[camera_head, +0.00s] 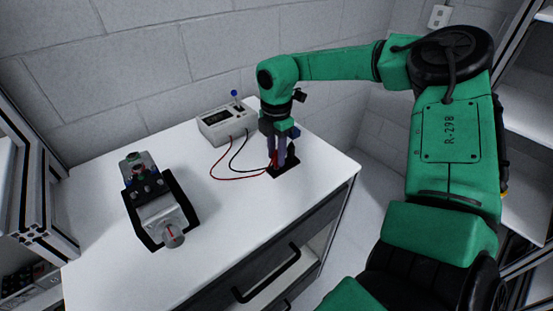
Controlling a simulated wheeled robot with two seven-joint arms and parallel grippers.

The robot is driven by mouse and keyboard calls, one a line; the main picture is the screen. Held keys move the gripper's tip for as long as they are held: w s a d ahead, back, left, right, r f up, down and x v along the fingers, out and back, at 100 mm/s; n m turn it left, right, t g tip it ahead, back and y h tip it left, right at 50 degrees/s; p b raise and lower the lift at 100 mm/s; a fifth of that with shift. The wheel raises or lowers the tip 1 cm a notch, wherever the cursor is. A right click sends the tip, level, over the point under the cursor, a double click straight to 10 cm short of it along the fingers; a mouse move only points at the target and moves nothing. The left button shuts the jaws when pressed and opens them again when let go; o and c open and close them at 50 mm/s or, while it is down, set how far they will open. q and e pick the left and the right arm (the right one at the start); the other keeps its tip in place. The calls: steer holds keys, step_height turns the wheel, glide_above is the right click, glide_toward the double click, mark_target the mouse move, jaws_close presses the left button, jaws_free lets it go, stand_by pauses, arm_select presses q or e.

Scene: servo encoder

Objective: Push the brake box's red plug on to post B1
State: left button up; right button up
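The brake box (225,124) is a pale box with a dark display and a blue-tipped lever, at the back of the white table. A red lead and a black lead run from its front toward a small black pad (291,169). My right gripper (280,163) points down over this pad. The red plug (273,160) shows as a bit of red at its fingertips; whether they grip it is unclear. The motor unit (157,209) lies at left in a black cradle, with several small posts on top. Post B1's label is too small to read. My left gripper is out of view.
A drawer handle (267,279) juts from the table's front. Metal-framed shelving stands at both sides, a block wall behind.

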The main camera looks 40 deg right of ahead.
mark_target(276, 154)
jaws_close()
steer(key=shift+r, duration=0.1)
steer(key=shift+r+p, duration=1.25)
steer(key=shift+r, duration=1.25)
